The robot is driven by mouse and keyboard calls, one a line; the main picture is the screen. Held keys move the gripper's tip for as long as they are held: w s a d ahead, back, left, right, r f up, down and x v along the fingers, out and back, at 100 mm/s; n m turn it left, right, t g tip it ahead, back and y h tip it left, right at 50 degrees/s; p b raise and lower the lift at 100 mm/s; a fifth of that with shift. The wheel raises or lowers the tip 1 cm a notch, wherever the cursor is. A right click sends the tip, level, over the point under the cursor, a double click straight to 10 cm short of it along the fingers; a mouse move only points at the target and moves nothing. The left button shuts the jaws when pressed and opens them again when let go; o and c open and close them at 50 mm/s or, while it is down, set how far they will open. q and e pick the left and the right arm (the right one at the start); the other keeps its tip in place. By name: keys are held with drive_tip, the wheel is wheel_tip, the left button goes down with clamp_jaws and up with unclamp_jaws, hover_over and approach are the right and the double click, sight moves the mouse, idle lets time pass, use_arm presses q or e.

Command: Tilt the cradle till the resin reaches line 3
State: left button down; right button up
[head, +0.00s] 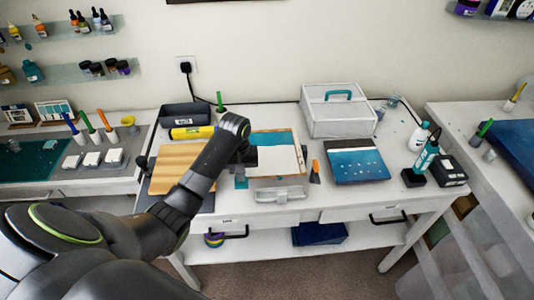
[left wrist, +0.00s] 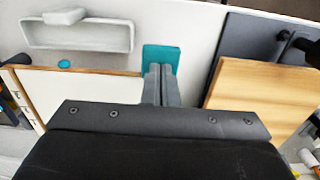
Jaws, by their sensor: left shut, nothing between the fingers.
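My left gripper (head: 249,158) is over the middle of the white table, and its fingers are shut and empty. In the left wrist view, the closed fingers (left wrist: 160,78) point at a small teal pad (left wrist: 160,54), apparently above it; contact cannot be told. A pale grey tray-like piece with a raised handle (head: 279,194), possibly the cradle, lies at the table's front edge; it also shows in the left wrist view (left wrist: 75,40). A wood-edged white panel (head: 279,160) lies behind it, partly hidden by my gripper. No resin level or numbered line is readable. My right gripper is out of view.
A wooden board (head: 176,168) lies left of the gripper. A blue panel (head: 357,165) and an orange-topped tool (head: 315,172) are to the right. A white case (head: 338,112) stands behind. Bottles (head: 425,157) crowd the right edge.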

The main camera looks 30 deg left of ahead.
use_arm(q)
drive_tip(key=shift+f+b, duration=0.4)
drive_tip(key=shift+f, duration=0.95)
idle(6.7)
